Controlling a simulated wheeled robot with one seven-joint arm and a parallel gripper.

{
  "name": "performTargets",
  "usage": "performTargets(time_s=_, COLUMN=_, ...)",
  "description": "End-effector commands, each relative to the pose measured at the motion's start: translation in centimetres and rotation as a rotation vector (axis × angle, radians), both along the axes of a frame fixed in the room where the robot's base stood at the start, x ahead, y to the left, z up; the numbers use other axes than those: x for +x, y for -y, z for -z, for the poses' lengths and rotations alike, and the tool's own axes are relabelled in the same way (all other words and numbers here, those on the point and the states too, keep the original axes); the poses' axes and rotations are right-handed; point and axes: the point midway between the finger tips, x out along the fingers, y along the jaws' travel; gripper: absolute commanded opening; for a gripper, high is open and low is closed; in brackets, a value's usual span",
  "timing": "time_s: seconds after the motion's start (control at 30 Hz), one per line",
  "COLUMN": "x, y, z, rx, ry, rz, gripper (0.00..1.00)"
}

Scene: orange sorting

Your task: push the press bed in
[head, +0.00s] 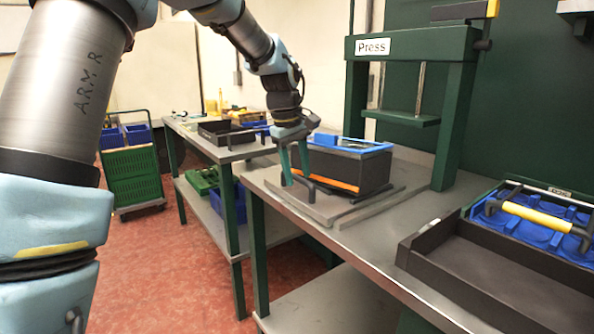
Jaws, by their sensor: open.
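The press bed (322,209) is a flat grey plate pulled out in front of the green press (450,110) on the steel table. A dark box (352,168) with a blue rim and an orange strip along its lower front sits on the bed. My gripper (298,180) is open and points down at the front left end of the bed, beside the box. Its green fingers are close to a dark bar handle (302,183) at the bed's front edge. I cannot tell whether the fingers touch the handle or stand around it.
A dark empty tray (500,270) lies on the table at the right, with a blue compartment tray (530,225) with a yellow handle behind it. Another table (215,150) with trays stands at the back left. A green crate trolley (132,170) stands on the open red floor.

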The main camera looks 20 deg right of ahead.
Motion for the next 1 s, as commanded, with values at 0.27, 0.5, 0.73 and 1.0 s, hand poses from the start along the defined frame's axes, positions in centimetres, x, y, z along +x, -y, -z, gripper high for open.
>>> performTargets(time_s=0.27, x=0.0, y=0.0, z=-0.01, rx=0.0, ry=0.0, rz=0.0, gripper=0.35)
performTargets(time_s=0.5, x=0.01, y=-0.01, z=-0.03, rx=0.0, ry=0.0, rz=0.0, gripper=0.08)
performTargets(time_s=0.73, x=0.02, y=-0.02, z=-0.03, rx=0.0, ry=0.0, rz=0.0, gripper=0.0)
performTargets(time_s=1.0, x=0.01, y=-0.04, z=-0.02, rx=0.001, ry=0.0, rz=0.0, gripper=0.0)
